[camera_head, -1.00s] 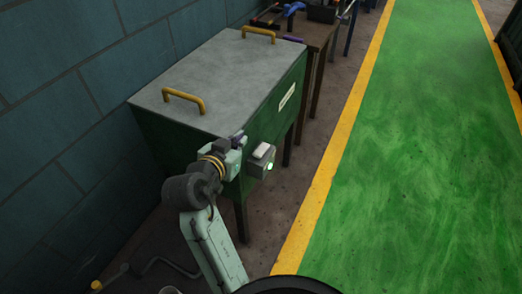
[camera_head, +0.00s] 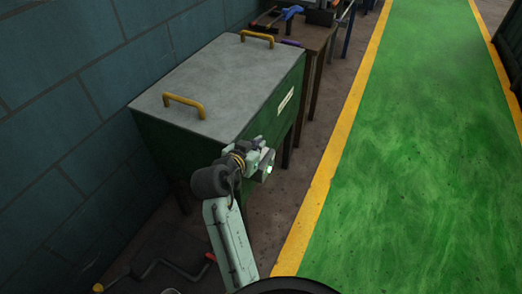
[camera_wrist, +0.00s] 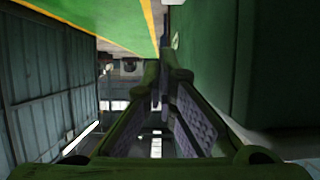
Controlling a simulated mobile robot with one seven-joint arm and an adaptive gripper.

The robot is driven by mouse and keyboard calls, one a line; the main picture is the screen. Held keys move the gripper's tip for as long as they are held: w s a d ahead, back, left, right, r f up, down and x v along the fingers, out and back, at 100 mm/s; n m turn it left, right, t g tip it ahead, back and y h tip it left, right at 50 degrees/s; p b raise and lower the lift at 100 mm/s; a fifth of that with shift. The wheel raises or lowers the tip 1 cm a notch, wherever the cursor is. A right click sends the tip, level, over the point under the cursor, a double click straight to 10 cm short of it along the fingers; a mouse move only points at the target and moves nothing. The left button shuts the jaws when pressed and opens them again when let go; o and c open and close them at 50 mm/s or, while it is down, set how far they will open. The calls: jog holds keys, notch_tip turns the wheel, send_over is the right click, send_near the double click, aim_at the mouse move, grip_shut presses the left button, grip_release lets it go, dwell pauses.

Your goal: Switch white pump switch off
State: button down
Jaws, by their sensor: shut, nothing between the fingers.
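The switch box (camera_head: 268,169) is a small grey box with a lit green light, mounted on the front of the green cabinet (camera_head: 284,117). My gripper (camera_head: 264,153) is at the box in the head view and covers much of it. The white switch, which showed on the box a second ago, is now hidden behind my gripper. I cannot tell whether the gripper touches it. In the wrist view my gripper's fingers (camera_wrist: 164,78) are together with nothing held, beside the green cabinet wall (camera_wrist: 210,60). The switch is not visible there.
The cabinet has a grey lid (camera_head: 215,85) with two yellow handles. A brown table (camera_head: 312,42) with tools stands behind it. A crank-like bar (camera_head: 165,266) lies low at the front left. The green floor lane (camera_head: 410,130) on the right is clear.

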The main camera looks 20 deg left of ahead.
jog(key=w+f, duration=0.1)
jog(key=w+f+p, duration=0.1)
jog(key=f, duration=0.1)
jog(key=shift+d+f, duration=0.15)
jog(key=shift+d, duration=0.05)
jog(key=shift+s+f, duration=0.15)
jog(key=shift+f, duration=0.75)
